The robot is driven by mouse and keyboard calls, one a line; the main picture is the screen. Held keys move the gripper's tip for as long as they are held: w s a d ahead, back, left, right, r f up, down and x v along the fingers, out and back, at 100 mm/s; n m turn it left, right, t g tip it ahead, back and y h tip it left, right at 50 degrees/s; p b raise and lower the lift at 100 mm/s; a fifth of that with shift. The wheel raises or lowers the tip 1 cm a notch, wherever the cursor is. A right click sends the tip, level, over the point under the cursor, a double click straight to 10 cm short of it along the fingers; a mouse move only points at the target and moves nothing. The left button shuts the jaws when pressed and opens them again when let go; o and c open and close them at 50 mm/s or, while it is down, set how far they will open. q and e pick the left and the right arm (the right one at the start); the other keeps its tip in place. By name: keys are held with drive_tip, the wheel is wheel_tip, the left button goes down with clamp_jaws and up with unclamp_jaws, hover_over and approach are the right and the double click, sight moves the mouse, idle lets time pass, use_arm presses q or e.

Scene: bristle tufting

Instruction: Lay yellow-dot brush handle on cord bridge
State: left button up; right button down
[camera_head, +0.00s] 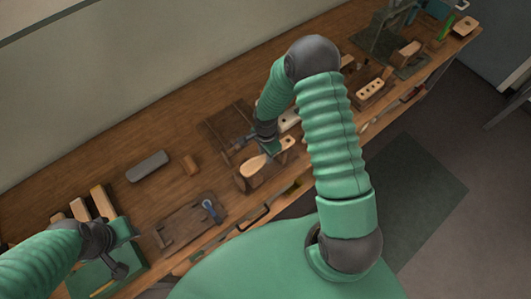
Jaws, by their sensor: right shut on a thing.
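My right gripper (272,149) is at the middle of the bench, shut across a pale wooden brush handle (252,166). The handle's broad end points lower left and its narrow end shows to the right of the jaws. No yellow dot can be made out at this size. I cannot pick out the cord bridge with certainty. My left gripper (121,250) is at the lower left, over a green box; its fingers are too small and dark to read.
Several pale wooden bars (101,200) stand by the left gripper. A blue-handled tool (211,209) lies near the front edge. A holed wooden block (370,89) stands farther right.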

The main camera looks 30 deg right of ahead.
drive_tip(key=shift+a, duration=0.1)
idle(0.3)
drive_tip(key=shift+f+b, duration=0.35)
drive_tip(key=shift+f, duration=0.1)
drive_tip(key=c, duration=0.7)
unclamp_jaws()
drive_tip(key=shift+o, duration=0.2)
drive_tip(key=shift+r+p, duration=3.15)
drive_tip(key=shift+r, duration=0.95)
